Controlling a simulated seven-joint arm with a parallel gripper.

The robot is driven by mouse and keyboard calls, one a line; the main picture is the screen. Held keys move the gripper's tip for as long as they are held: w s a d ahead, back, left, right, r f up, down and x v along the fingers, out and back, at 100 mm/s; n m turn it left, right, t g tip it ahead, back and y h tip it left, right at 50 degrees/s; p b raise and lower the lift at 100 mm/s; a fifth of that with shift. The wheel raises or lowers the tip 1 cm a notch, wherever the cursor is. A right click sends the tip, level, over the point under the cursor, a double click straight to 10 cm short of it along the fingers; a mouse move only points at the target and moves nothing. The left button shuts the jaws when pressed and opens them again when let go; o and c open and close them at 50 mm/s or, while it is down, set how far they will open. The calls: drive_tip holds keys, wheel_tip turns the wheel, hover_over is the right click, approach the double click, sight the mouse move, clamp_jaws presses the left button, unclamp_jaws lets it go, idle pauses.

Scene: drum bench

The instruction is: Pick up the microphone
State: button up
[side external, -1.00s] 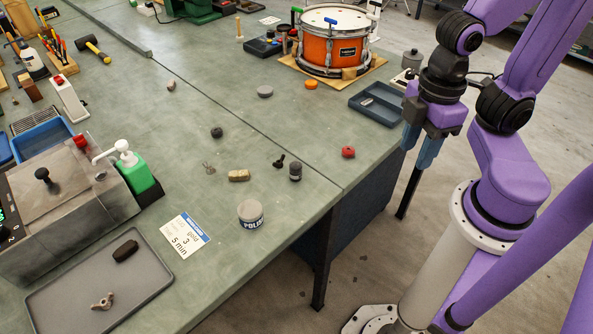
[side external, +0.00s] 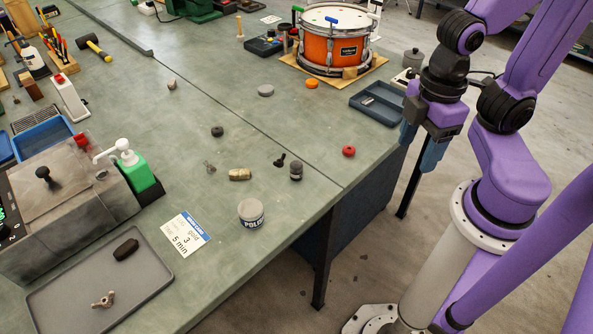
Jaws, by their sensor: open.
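No object is clearly recognisable as a microphone at this size. A small dark upright cylinder with a greyish top (side external: 296,171) stands on the green bench near its right edge and may be it, but I cannot tell. A small black piece (side external: 280,161) lies just left of it. My gripper (side external: 419,155) hangs at the right, beyond the bench edge in the picture, fingers pointing down. It is open, with nothing seen between its fingers, well apart from the small objects.
A blue-grey tray (side external: 380,103) and an orange drum (side external: 334,48) are behind. A grey tray (side external: 75,305) lies at front left.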

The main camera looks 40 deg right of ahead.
drive_tip(key=n, duration=0.5)
hover_over(296, 163)
wheel_tip(296, 163, down, 2)
wheel_tip(296, 163, down, 11)
drive_tip(key=shift+s+d+r, duration=0.1)
drive_tip(key=shift+s+d, duration=0.05)
drive_tip(key=shift+f, duration=3.2)
drive_tip(key=c, duration=1.1)
